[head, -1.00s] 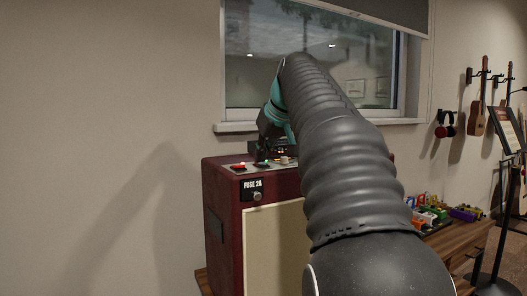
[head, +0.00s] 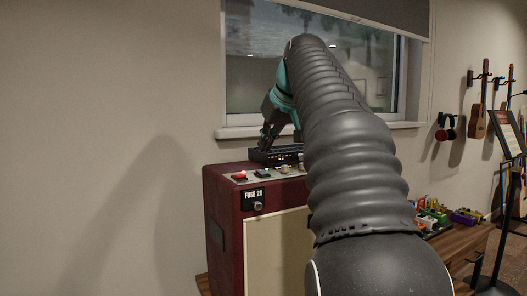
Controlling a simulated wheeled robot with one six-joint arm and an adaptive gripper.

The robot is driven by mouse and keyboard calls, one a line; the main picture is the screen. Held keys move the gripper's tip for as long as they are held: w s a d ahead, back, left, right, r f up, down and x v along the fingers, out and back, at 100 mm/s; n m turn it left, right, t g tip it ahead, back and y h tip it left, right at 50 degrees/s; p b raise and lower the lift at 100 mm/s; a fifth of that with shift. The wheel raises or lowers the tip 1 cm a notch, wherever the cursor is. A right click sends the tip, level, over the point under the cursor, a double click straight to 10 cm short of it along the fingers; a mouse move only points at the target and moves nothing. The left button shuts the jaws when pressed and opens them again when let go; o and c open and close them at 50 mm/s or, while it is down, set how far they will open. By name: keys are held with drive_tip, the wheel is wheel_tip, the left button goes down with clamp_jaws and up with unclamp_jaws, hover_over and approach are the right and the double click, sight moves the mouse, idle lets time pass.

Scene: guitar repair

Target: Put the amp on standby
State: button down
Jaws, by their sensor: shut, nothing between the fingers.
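The amp (head: 228,222) is a dark red cabinet with a pale front, standing below the window. Its top panel carries a red-lit switch (head: 240,176) at the left and a second switch (head: 264,172) beside it, with a small pale-green glint. Which way each switch is tipped is too small to tell. Small knobs sit to the right, partly hidden by my arm. My gripper (head: 268,137) is shut and empty, pointing down above the back of the amp, apart from the switches. My arm covers the amp's right side.
A black box (head: 270,156) sits on the amp behind the panel. A fuse holder labelled FUSE 2A (head: 254,198) is on the front. The window sill (head: 235,132) is close behind. Coloured pedals (head: 435,212) lie on a wooden bench at right, near a black stand (head: 499,200).

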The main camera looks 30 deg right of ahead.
drive_tip(key=s+f+v, duration=0.1)
drive_tip(key=v, duration=0.7)
drive_tip(key=shift+s, duration=0.3)
drive_tip(key=shift+f, duration=0.15)
drive_tip(key=s+a+f+m+g, duration=0.1)
drive_tip(key=s+a+f, duration=0.2)
drive_tip(key=a+f, duration=0.35)
drive_tip(key=s+a+f, duration=0.3)
drive_tip(key=a+f, duration=0.1)
drive_tip(key=f, duration=0.6)
drive_tip(key=s+a+f, duration=0.2)
drive_tip(key=s+f, duration=0.2)
drive_tip(key=f, duration=0.4)
drive_tip(key=s+a+f+g, duration=0.1)
drive_tip(key=s+a+f, duration=0.1)
drive_tip(key=s+f, duration=0.3)
drive_tip(key=s+a+f, duration=0.2)
drive_tip(key=s+f, duration=0.2)
drive_tip(key=f, duration=0.7)
drive_tip(key=shift+s+n, duration=0.3)
drive_tip(key=shift+s, duration=0.1)
drive_tip(key=shift+d+f, duration=0.1)
